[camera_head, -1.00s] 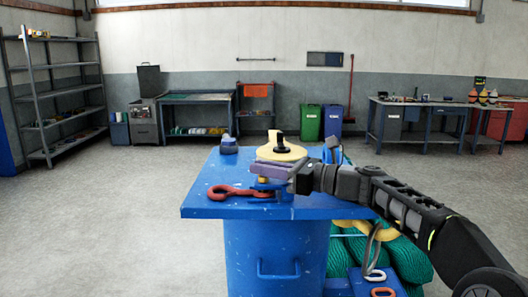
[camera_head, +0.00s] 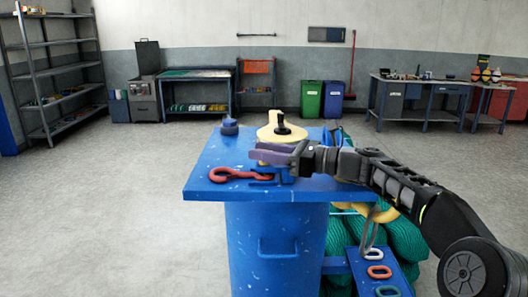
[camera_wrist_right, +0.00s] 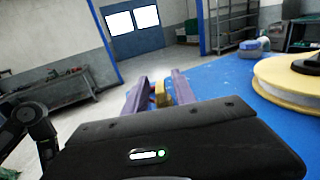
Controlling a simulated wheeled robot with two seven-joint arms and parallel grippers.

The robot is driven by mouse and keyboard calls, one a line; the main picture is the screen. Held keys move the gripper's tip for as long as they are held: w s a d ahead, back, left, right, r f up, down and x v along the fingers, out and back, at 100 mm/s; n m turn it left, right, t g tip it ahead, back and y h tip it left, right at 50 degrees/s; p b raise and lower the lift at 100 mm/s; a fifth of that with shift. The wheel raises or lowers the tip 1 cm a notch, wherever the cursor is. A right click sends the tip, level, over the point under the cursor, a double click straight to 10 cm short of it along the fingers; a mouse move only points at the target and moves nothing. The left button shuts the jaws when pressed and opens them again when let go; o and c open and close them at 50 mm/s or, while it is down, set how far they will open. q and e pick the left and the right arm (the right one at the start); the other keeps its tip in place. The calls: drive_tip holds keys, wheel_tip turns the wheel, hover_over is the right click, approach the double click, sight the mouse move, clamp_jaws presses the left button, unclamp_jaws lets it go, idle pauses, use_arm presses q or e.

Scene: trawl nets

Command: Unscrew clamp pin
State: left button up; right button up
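A blue clamp (camera_head: 278,177) stands near the front edge of the blue work table (camera_head: 205,180). My right gripper (camera_head: 268,154), with purple fingers, is over the clamp and hides most of it. In the right wrist view its fingers (camera_wrist_right: 160,92) stand apart. A yellow piece (camera_wrist_right: 160,96), probably the clamp pin's head, shows between them, with a narrow gap seeming to remain on each side. Whether either finger touches it is unclear. My left gripper is not in view.
A red hook (camera_head: 232,174) lies left of the clamp. A yellow disc with a black knob (camera_head: 282,128) sits behind the gripper, and a small blue-grey item (camera_head: 229,127) is at the back left. Green nets (camera_head: 400,240) are piled right of the table.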

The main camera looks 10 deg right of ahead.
drive_tip(key=shift+d, duration=0.1)
drive_tip(key=b+v, duration=0.1)
drive_tip(key=v, duration=0.6)
drive_tip(key=shift+s+d, duration=0.25)
drive_tip(key=shift+o, duration=0.3)
